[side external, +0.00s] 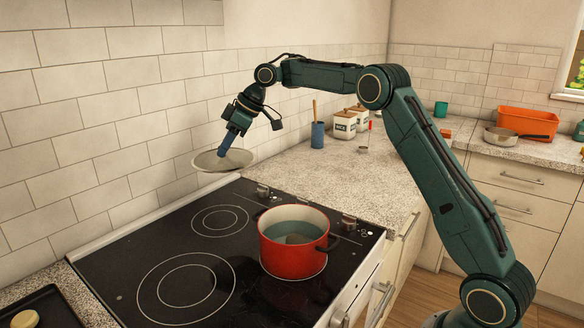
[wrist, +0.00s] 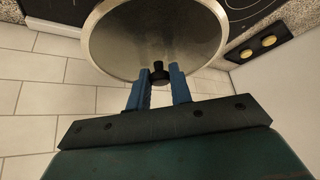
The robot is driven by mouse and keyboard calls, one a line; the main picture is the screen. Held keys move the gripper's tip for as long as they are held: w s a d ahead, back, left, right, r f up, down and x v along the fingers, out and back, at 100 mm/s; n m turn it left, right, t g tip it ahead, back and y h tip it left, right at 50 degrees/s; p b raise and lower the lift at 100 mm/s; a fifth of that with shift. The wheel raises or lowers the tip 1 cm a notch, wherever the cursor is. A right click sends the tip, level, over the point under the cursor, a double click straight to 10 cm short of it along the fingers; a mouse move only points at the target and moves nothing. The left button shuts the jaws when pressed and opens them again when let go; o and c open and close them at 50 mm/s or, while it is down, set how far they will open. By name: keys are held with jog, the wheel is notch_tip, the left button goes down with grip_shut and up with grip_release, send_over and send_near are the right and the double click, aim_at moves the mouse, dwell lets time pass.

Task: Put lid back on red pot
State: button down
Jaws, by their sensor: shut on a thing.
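The red pot (side external: 294,257) stands open on the black stovetop, with its dark handle toward the right. Its inside is grey-blue and a dark shape lies at the bottom, too unclear to name. The round metallic lid (side external: 208,163) is in the air above the back of the stove, left of and higher than the pot. My gripper (side external: 226,148) is shut on the lid. In the wrist view, the blue fingers of my gripper (wrist: 158,85) close around the black knob of the lid (wrist: 150,38). The lid hides much of what lies beyond it there.
The stovetop (side external: 140,245) has free burner rings left of and behind the pot. A dark tray (side external: 45,310) with a yellowish round thing is at the lower left. A blue utensil cup (side external: 318,135) and white canisters stand on the counter. The tiled wall is close behind the lid.

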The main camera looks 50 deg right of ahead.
jog(key=s+f+n+g+y, duration=0.2)
jog(key=s+n, duration=0.5)
jog(key=s, duration=1.5)
jog(key=shift+a+f+n+g, duration=0.3)
jog(key=shift+a+g, duration=0.05)
jog(key=shift+g, duration=0.45)
jog(key=shift+s+f, duration=0.1)
jog(key=shift+f, duration=0.15)
jog(key=shift+f, duration=2.9)
jog(key=shift+f, duration=0.2)
jog(key=c, duration=0.7)
grip_release()
